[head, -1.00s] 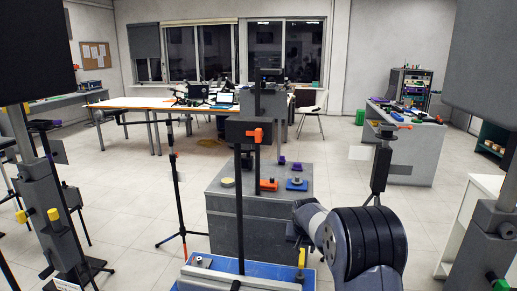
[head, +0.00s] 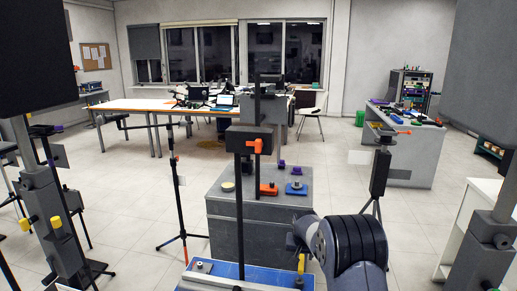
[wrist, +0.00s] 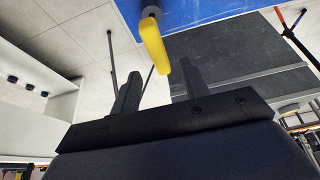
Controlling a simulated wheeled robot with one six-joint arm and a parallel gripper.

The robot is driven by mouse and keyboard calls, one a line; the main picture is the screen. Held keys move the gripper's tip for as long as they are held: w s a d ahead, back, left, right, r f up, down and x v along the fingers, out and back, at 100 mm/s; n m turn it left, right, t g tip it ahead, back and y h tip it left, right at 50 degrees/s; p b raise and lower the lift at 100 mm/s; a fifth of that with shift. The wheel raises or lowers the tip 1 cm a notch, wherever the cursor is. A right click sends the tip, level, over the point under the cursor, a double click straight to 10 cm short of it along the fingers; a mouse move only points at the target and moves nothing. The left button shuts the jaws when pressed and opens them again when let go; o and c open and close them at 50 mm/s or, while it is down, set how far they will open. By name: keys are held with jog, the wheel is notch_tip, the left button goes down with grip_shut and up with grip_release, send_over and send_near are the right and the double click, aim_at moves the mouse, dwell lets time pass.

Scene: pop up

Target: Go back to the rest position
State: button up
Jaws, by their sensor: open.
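My gripper (wrist: 160,88) shows in the wrist view as two dark fingers standing apart, open, with nothing held between them. A yellow handle (wrist: 153,42) on the edge of a blue board (wrist: 220,32) is just beyond the fingers, and I see no contact. In the head view my arm (head: 350,245) is at the lower right, and the fingers are hidden there. The yellow handle (head: 301,263) stands at the right edge of the blue-topped board (head: 265,275), just left of my arm.
A grey box (head: 255,212) with an orange part (head: 268,188) and a blue part (head: 296,188) stands ahead. A tripod (head: 182,215) is left of it, another stand (head: 380,172) right. A white shelf (head: 470,225) is at the right. Floor between is clear.

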notch_tip(320, 180, up, 5)
jog(key=p, duration=0.3)
jog(key=shift+r+p, duration=0.15)
jog(key=shift+p, duration=0.2)
